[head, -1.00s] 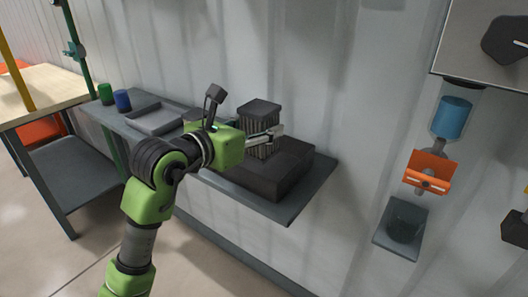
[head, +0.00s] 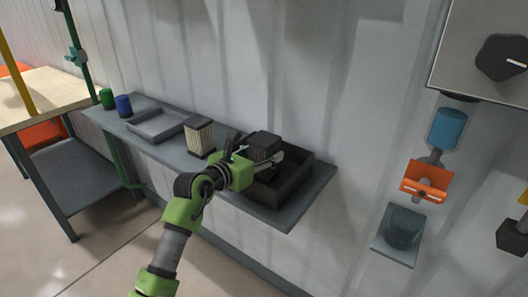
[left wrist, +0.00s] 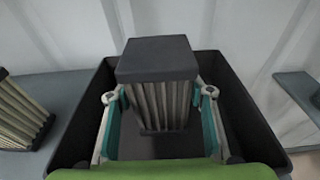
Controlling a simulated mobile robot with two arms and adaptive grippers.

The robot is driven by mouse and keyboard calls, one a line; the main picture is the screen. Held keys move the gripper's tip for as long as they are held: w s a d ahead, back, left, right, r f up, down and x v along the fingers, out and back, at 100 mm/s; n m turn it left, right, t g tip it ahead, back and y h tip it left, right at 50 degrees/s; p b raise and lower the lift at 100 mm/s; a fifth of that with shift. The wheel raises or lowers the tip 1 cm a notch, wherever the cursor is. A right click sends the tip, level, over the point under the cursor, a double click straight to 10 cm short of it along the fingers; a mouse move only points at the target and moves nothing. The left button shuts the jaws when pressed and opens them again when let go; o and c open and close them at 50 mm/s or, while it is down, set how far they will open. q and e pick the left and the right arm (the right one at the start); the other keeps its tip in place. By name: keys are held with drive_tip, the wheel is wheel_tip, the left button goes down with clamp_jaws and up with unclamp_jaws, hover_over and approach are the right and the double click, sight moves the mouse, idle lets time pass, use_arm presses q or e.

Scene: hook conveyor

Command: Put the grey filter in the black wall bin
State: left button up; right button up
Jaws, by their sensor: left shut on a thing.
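The grey filter (left wrist: 158,90), a pleated block with dark end caps, stands upright between the fingers of my left gripper (left wrist: 160,108) in the left wrist view. The gripper is shut on it. The filter (head: 264,142) is at the black wall bin (head: 298,178), over its left part in the head view, with its lower end inside the walls. The bin's rim surrounds it in the left wrist view (left wrist: 238,105). Whether the filter touches the bin's floor cannot be told. My right gripper is not in view.
A cream pleated filter (head: 200,138) stands on the grey wall shelf (head: 170,148) left of the bin. A grey tray (head: 158,124), a blue can (head: 123,105) and a green can (head: 106,98) are further left. An orange bracket (head: 425,180) is on the wall at right.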

use_arm(q)
drive_tip(key=shift+f, duration=0.1)
drive_tip(key=o, duration=1.2)
drive_tip(key=b+v, duration=0.1)
drive_tip(key=v, duration=1.1)
